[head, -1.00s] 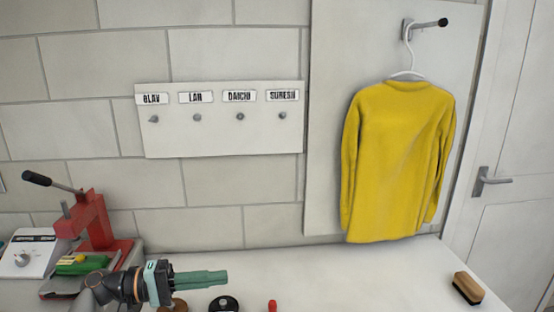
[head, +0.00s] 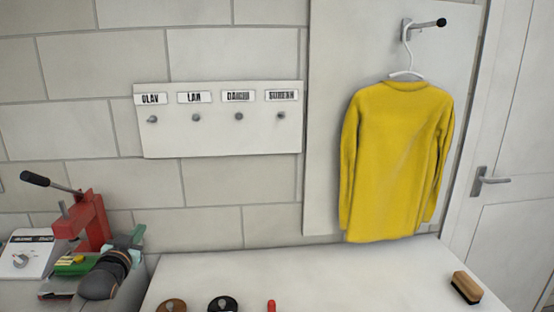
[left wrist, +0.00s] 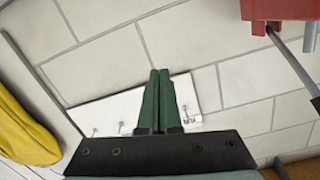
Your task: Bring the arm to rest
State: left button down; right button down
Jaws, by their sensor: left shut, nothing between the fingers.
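My left gripper (head: 138,234) is at the lower left in the head view, beside the red press, with its arm folded in from the lower left. In the left wrist view its green fingers (left wrist: 159,103) are together with nothing between them. They point toward the brick wall and the white name board (left wrist: 112,110). My right gripper is not in view.
The board (head: 220,145) has several pegs and name labels. A yellow sweater (head: 395,160) hangs on a hook at right. A red press (head: 92,222) stands at left. A brush (head: 466,288) lies on the counter (head: 370,275), whose middle is mostly clear. A door (head: 510,150) is at right.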

pick_arm(q)
jog(key=s+d+f+g, duration=0.1)
jog(key=s+d+f, duration=0.2)
jog(key=f, duration=0.3)
jog(key=s+d+f+m+g+h, duration=0.1)
jog(key=s+d+f, duration=0.2)
jog(key=s+f, duration=0.3)
jog(key=s+d+f+g+h, duration=0.1)
jog(key=s+d+f, duration=0.2)
jog(key=s+f, duration=0.2)
notch_tip(320, 180, down, 3)
jog(key=shift+d+f, duration=0.1)
jog(key=shift+d, duration=0.05)
jog(key=s+d+f+g, duration=0.1)
jog(key=s+d+f, duration=0.2)
jog(key=s, duration=0.6)
jog(key=s+d+f+g+h, duration=0.1)
jog(key=s+d+f+g, duration=0.1)
jog(key=s+f, duration=0.3)
jog(key=s+d+f+g+h, duration=0.1)
jog(key=s+d+f, duration=0.2)
jog(key=s, duration=1)
jog(key=shift+d+f+n+g, duration=0.4)
jog(key=shift+d, duration=0.3)
jog(key=shift+s+a, duration=0.1)
